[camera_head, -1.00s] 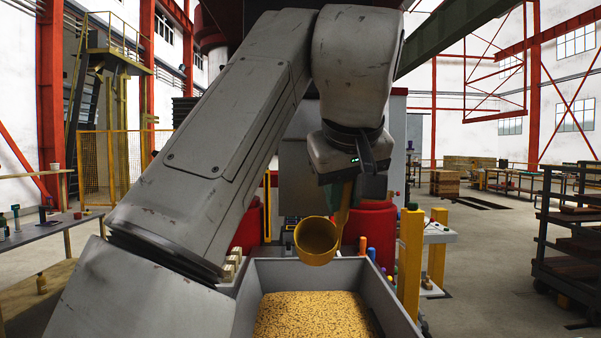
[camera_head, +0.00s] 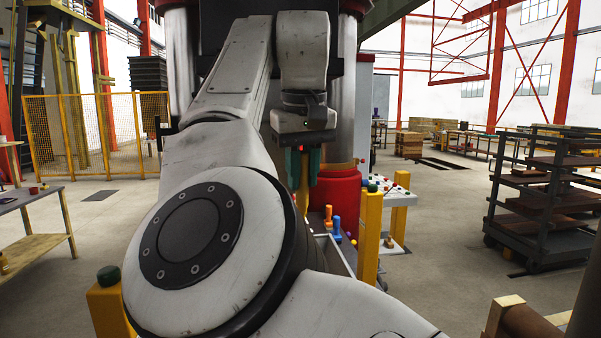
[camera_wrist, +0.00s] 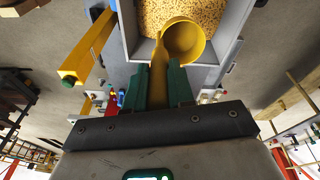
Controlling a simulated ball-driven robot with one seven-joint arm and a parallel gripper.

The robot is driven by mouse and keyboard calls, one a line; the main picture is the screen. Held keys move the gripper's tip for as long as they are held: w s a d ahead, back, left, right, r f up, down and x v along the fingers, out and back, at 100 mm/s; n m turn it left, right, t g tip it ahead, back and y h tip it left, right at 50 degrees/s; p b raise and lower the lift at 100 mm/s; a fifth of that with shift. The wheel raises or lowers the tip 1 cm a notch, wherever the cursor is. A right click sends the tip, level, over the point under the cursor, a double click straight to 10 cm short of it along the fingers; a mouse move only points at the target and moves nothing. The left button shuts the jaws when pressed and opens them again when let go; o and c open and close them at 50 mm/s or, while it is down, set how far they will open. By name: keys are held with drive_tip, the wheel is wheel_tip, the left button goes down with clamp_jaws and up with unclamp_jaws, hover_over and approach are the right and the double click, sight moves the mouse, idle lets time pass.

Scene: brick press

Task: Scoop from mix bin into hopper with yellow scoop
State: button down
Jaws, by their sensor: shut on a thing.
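My gripper (camera_head: 303,172) is shut on the handle of the yellow scoop (camera_head: 303,196); its green fingers also show in the wrist view (camera_wrist: 159,68). The scoop's round bowl (camera_wrist: 184,42) shows in the wrist view, beyond the fingertips and overlapping the mix bin. I see no mix in the bowl, but part of its inside is hidden. The grey mix bin (camera_wrist: 229,30) holds yellow grainy mix (camera_wrist: 185,12). In the head view my arm hides the bowl and most of the bin. I cannot make out the hopper for certain.
A red drum (camera_head: 334,200) stands behind the gripper. A yellow post (camera_head: 371,235) stands to the right of the bin, and another yellow post (camera_head: 108,305) is at the lower left. A dark shelf rack (camera_head: 545,195) stands at the right. The floor between rack and posts is clear.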

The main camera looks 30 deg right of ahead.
drive_tip(key=shift+w+d+f+g+y, duration=0.15)
drive_tip(key=shift+w+d+g, duration=0.1)
drive_tip(key=shift+w+g, duration=0.25)
drive_tip(key=shift+w+d+g+y, duration=0.15)
drive_tip(key=shift+w+d+g, duration=0.1)
drive_tip(key=shift+w+g, duration=0.2)
drive_tip(key=shift+w, duration=0.15)
drive_tip(key=shift+r, duration=2.1)
drive_tip(key=shift+f, duration=0.1)
